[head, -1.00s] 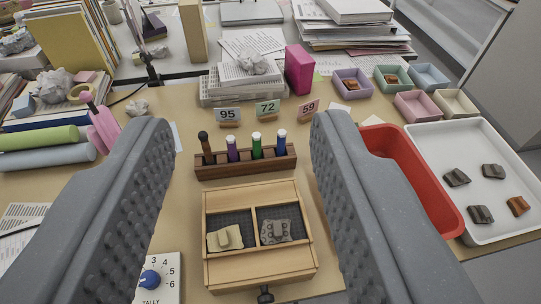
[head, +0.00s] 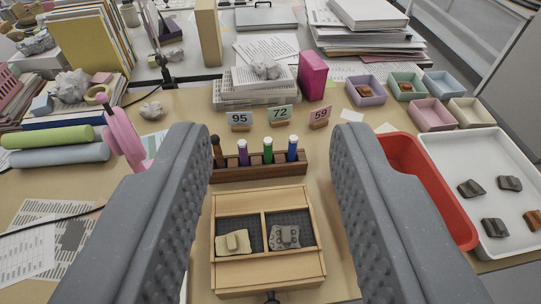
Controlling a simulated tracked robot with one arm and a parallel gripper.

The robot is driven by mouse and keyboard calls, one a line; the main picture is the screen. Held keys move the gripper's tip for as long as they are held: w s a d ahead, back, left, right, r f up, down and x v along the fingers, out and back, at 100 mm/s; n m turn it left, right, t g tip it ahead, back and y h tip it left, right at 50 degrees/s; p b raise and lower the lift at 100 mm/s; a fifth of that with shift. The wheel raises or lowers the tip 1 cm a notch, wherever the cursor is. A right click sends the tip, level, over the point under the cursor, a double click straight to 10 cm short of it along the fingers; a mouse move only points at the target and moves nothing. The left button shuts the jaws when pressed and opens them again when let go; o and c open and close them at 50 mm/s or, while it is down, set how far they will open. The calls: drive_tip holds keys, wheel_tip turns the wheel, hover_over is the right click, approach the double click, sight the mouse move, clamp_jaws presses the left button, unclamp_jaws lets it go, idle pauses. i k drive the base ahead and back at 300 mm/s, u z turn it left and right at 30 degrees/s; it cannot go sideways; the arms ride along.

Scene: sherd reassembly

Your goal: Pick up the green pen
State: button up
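The green pen (head: 268,151) stands upright in a long wooden pen rack (head: 240,173) near the middle of the table. A purple pen (head: 243,153) is on its left and a blue pen (head: 292,149) on its right. A brown stick-like tool (head: 217,151) stands at the rack's left end. The pens have pale tops and their lower parts are hidden in the rack. My gripper (head: 265,150) is wide open and empty, its two grey ribbed fingers to the left and right of the rack in the picture. The fingers do not touch the pen.
A wooden box (head: 268,270) with two sherds lies in front of the rack. Number cards (head: 280,114) and a paper stack (head: 255,90) stand behind it. A red tray (head: 425,185) and white tray (head: 480,160) are at right. A pink object (head: 122,130) is at left.

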sight(268, 141)
drive_tip(key=z, duration=2.25)
drive_tip(key=k, duration=0.95)
drive_tip(key=u, duration=2.25)
drive_tip(key=i, duration=1)
drive_tip(key=z, duration=0.05)
